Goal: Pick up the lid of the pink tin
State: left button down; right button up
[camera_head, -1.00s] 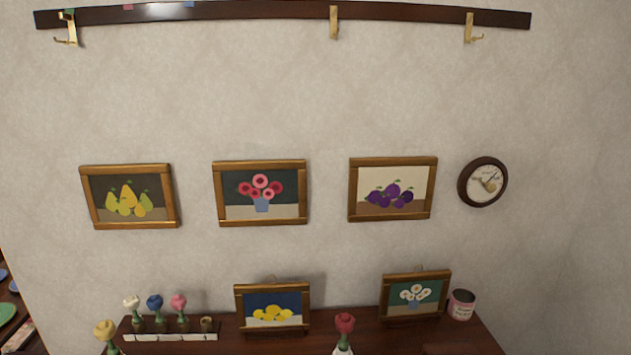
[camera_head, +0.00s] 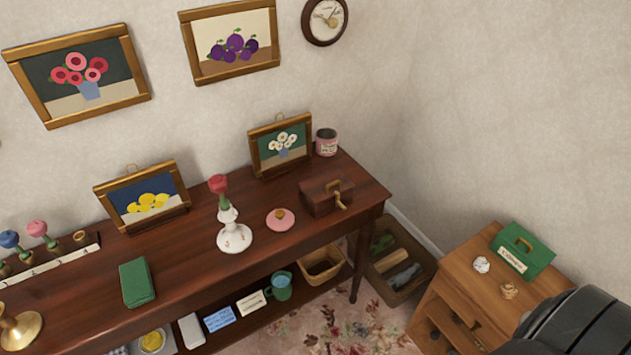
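The pink tin (camera_head: 327,142) stands open at the back right end of the dark wooden table, beside a framed flower picture. A round pink lid (camera_head: 281,221) with a small brown knob lies flat on the table, apart from the tin, between a white vase and a brown wooden box. Neither gripper shows in the head view. Only a dark part of my own arm is in the lower right corner.
The white vase (camera_head: 234,234) with a red flower stands left of the lid, the brown box (camera_head: 327,196) to its right. A wooden cabinet (camera_head: 462,279) with a green box (camera_head: 522,250) stands at right. Bare tabletop lies in front of the lid.

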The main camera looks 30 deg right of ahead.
aim_at(279, 220)
jog(key=i+j+z, duration=0.1)
jog(key=j+z, duration=0.15)
jog(key=z, duration=0.2)
jog(key=j+z, duration=0.3)
jog(key=z, duration=0.15)
jog(key=j+z, duration=0.3)
jog(key=z, duration=0.15)
jog(key=i, duration=0.05)
